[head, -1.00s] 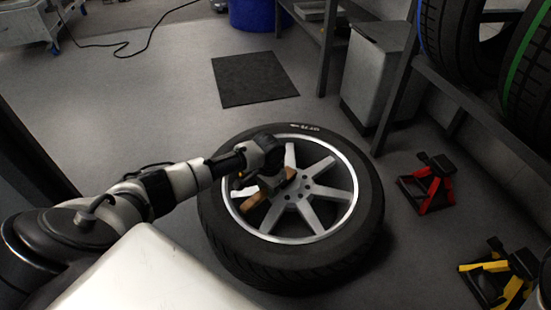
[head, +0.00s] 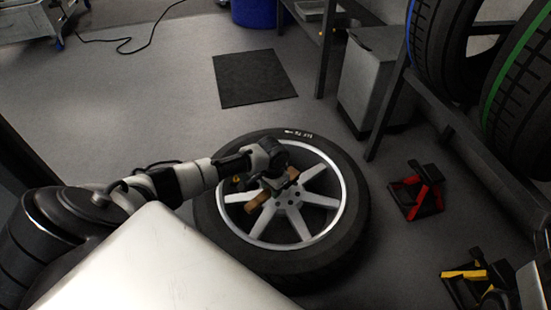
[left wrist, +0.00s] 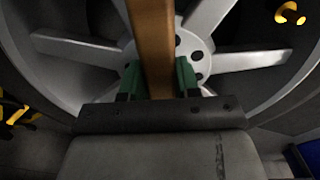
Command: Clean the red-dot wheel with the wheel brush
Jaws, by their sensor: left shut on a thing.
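The wheel (head: 345,230), a black tyre on a silver spoked rim, lies flat on the floor in the middle of the head view. Its spokes fill the left wrist view (left wrist: 240,62). I see no red dot on it. My left gripper (head: 272,186) is over the rim, left of the hub. In the left wrist view its green fingers (left wrist: 158,82) are shut on the brown wooden handle of the wheel brush (left wrist: 152,35). The brush (head: 260,202) lies across the spokes in the head view; its bristles are hidden, so contact is unclear. My right gripper is out of view.
A red stand (head: 418,190) and a yellow stand (head: 478,275) stand on the floor at right. A tyre rack (head: 455,110) and a grey bin (head: 372,75) are behind. A dark mat (head: 254,78) lies on clear floor beyond the wheel.

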